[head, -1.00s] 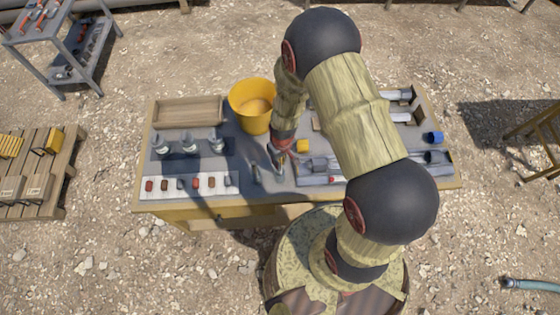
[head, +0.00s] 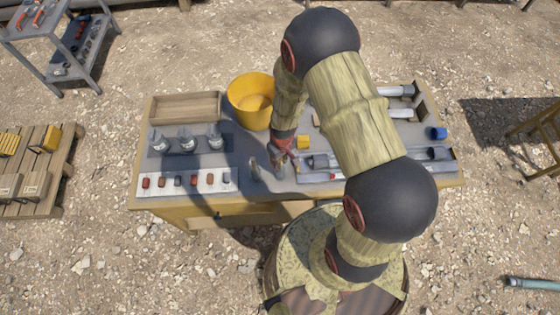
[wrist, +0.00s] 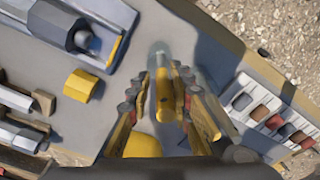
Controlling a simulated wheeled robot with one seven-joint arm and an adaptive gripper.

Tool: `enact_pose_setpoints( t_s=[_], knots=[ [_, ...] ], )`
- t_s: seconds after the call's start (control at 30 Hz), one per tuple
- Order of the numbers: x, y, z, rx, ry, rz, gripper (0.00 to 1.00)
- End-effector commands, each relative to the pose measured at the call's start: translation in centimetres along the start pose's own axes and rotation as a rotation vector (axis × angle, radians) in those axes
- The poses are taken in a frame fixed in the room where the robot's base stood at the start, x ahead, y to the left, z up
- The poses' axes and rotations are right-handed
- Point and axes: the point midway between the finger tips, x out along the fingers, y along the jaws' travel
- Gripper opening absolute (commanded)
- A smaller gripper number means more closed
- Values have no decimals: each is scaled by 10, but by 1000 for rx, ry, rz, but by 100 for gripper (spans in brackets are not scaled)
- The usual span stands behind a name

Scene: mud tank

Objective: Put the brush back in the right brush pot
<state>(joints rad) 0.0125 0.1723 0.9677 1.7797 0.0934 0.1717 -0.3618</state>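My gripper (head: 281,155) is low over the middle of the bench (head: 205,212), beside the yellow bucket. In the wrist view its two fingers (wrist: 164,80) stand close on either side of a slim yellow brush handle (wrist: 164,100) and appear shut on it. A pale, glassy pot (wrist: 161,52) shows just beyond the fingertips; it also shows under my gripper in the head view (head: 280,172). I cannot tell whether the brush's lower end is inside it. A second small upright pot (head: 254,171) stands just to the left.
A yellow bucket (head: 250,101) stands behind my gripper. A yellow block (head: 303,142) and grey fittings (head: 318,161) lie to the right. Several bottles (head: 187,140), a white strip of coloured blocks (head: 187,182) and a wooden tray (head: 185,107) are to the left.

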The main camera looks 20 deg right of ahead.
Motion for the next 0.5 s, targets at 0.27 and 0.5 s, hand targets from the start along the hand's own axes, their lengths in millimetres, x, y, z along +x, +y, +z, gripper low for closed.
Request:
enact_pose_setpoints(
  t_s=[0.27,0.5],
  knots=[
    [0,0,0,0,0,0,35],
    [-1,0,0,0,0,0,35]
  ],
)
